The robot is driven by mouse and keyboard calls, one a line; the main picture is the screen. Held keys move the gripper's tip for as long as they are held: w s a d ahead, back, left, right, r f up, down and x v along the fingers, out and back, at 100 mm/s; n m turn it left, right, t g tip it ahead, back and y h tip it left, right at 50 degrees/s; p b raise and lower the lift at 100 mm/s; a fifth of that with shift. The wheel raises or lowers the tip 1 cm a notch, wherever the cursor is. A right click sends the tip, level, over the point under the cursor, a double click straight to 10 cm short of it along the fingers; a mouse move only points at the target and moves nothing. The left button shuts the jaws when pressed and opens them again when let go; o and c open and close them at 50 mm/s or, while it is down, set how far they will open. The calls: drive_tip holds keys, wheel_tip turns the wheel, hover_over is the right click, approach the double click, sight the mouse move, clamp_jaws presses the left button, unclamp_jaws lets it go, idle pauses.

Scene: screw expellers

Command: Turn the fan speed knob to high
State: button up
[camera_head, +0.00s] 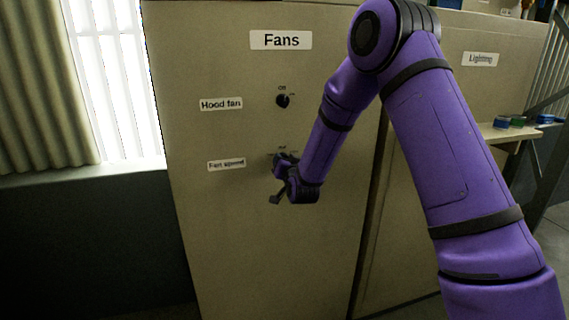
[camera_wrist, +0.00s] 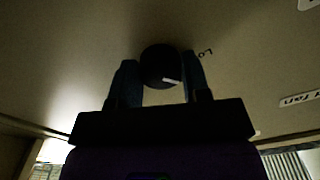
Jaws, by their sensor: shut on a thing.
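The fan speed knob (camera_wrist: 158,62) is round and black, with a short white pointer mark, on the beige panel. In the wrist view the mark is at the knob's lower right. Printed letters that look like "Lo" (camera_wrist: 205,53) stand right of the knob. My gripper (camera_wrist: 162,72) has one finger on each side of the knob and is shut on it. In the head view my gripper (camera_head: 279,161) is at the "Fan speed" label (camera_head: 226,165) and hides most of the knob and its markings.
The hood fan knob (camera_head: 283,101) is above, beside its "Hood fan" label (camera_head: 221,104). A "Fans" sign (camera_head: 281,40) tops the panel. A "Lighting" cabinet (camera_head: 480,59) stands to the right, with a shelf of small coloured items (camera_head: 516,122). A bright window is at left.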

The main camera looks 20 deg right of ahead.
drive_tip(key=shift+m, duration=9.6)
drive_tip(key=o, duration=0.9)
drive_tip(key=shift+r, duration=0.1)
drive_tip(key=shift+s, duration=0.15)
